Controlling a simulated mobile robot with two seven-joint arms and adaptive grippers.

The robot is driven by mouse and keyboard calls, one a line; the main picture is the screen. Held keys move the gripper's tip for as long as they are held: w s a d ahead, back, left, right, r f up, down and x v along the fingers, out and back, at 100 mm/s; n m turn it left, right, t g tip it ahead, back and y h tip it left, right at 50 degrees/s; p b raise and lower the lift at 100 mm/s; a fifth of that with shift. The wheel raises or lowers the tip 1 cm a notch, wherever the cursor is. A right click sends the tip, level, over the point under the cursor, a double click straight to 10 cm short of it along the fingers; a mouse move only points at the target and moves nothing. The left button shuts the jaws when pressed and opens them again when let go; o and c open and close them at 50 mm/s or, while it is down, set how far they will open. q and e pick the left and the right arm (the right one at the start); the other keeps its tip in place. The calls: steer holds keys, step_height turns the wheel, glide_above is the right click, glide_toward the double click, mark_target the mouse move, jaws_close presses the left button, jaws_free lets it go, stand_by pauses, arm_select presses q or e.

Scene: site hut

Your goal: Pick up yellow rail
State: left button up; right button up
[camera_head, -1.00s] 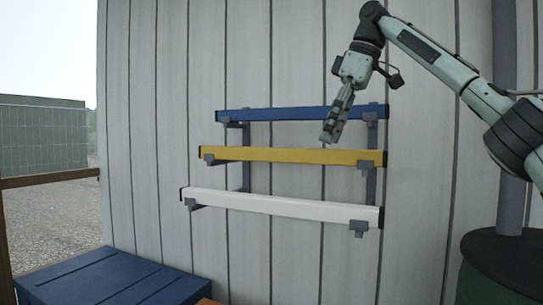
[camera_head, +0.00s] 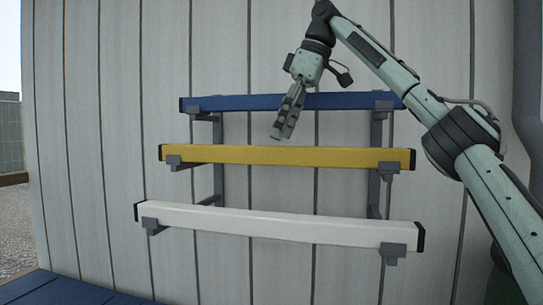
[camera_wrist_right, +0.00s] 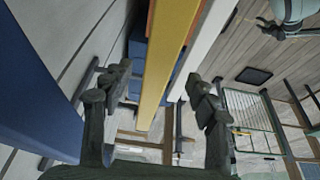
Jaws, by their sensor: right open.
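The yellow rail (camera_head: 290,156) lies level across two grey brackets on the wall, between a blue rail (camera_head: 240,103) above and a white rail (camera_head: 275,224) below. My right gripper (camera_head: 279,134) points down in front of the blue rail, its tips just above the yellow rail near its middle in the picture. In the right wrist view the yellow rail (camera_wrist_right: 168,55) runs between the spread fingers of the open, empty right gripper (camera_wrist_right: 160,88). I cannot tell whether the fingers touch the rail. My left gripper is not seen.
Grey brackets (camera_head: 376,130) stick out from the corrugated wall (camera_head: 100,120) and bear the rails. A blue box top (camera_head: 60,290) is at the lower left. A grey pipe (camera_head: 526,80) stands at the right. The wall left of the rails is bare.

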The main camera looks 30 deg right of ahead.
mark_target(273, 148)
steer(key=shift+w+x, duration=0.1)
steer(key=shift+x, duration=1.2)
steer(key=shift+w+x, duration=0.15)
steer(key=shift+x, duration=1.2)
steer(key=shift+r, duration=0.1)
steer(key=shift+r, duration=0.1)
jaws_close()
